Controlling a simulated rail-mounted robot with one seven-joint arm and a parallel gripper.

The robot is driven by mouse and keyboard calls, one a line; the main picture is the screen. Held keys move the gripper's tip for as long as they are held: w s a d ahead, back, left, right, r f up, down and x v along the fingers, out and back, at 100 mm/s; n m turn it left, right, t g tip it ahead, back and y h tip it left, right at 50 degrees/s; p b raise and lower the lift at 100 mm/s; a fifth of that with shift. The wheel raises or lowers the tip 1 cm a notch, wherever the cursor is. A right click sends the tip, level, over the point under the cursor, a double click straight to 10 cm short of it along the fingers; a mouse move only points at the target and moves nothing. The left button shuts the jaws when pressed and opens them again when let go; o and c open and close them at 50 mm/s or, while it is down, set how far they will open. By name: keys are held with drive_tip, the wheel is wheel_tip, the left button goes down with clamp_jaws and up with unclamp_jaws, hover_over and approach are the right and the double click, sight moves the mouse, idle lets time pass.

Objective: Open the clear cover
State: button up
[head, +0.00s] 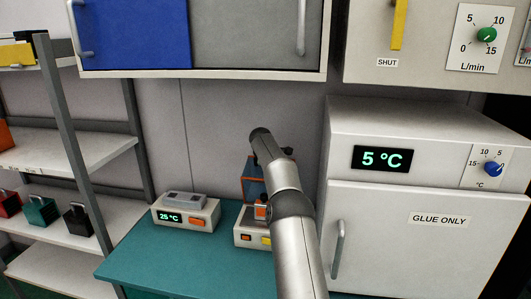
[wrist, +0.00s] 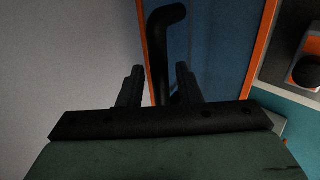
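The clear cover (wrist: 222,50) shows as a blue-tinted see-through panel with orange edges in the wrist view. In the head view the cover (head: 252,188) stands upright on a small bench device, partly hidden by my arm. A black bent handle (wrist: 164,50) shows in front of the panel's left orange edge in the wrist view. My gripper (wrist: 158,84) has its two fingers apart, with the handle between them in the picture. A gap shows beside the handle, and contact is not clear. My gripper is hidden in the head view.
The device's base (head: 243,237) stands on a teal bench (head: 150,262), beside a 25 °C box (head: 187,213). A white "GLUE ONLY" cabinet (head: 425,255) stands right. Wall cabinets (head: 215,74) hang above. A shelf rack (head: 75,160) is left. A black knob (wrist: 306,71) shows in the wrist view.

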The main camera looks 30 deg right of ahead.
drive_tip(key=b+v, duration=0.5)
drive_tip(key=v, duration=1.1)
drive_tip(key=shift+b, duration=0.3)
drive_tip(key=shift+r, duration=0.15)
drive_tip(key=s+a+f+m+g+y, duration=0.1)
drive_tip(key=s+a+f, duration=0.1)
drive_tip(key=s+a, duration=0.5)
drive_tip(key=s+a+f+m+g+y, duration=0.1)
drive_tip(key=s+a+f+m+y, duration=0.15)
drive_tip(key=s+a, duration=0.5)
drive_tip(key=s+a+f+m+g+y, duration=0.1)
drive_tip(key=s+a+f, duration=0.4)
drive_tip(key=s, duration=0.5)
drive_tip(key=s+a+f+m+g, duration=0.2)
drive_tip(key=s+a+f, duration=0.3)
drive_tip(key=s, duration=0.6)
drive_tip(key=s+a+f+m+g+y, duration=0.1)
drive_tip(key=s+a+f+m, duration=0.2)
drive_tip(key=s, duration=0.7)
wheel_tip(320, 180, down, 4)
drive_tip(key=shift+s+a+r+g+y, duration=0.2)
drive_tip(key=shift+s+a+g+y, duration=0.15)
drive_tip(key=shift+a, duration=0.65)
drive_tip(key=shift+w+m, duration=0.1)
drive_tip(key=shift+m, duration=0.15)
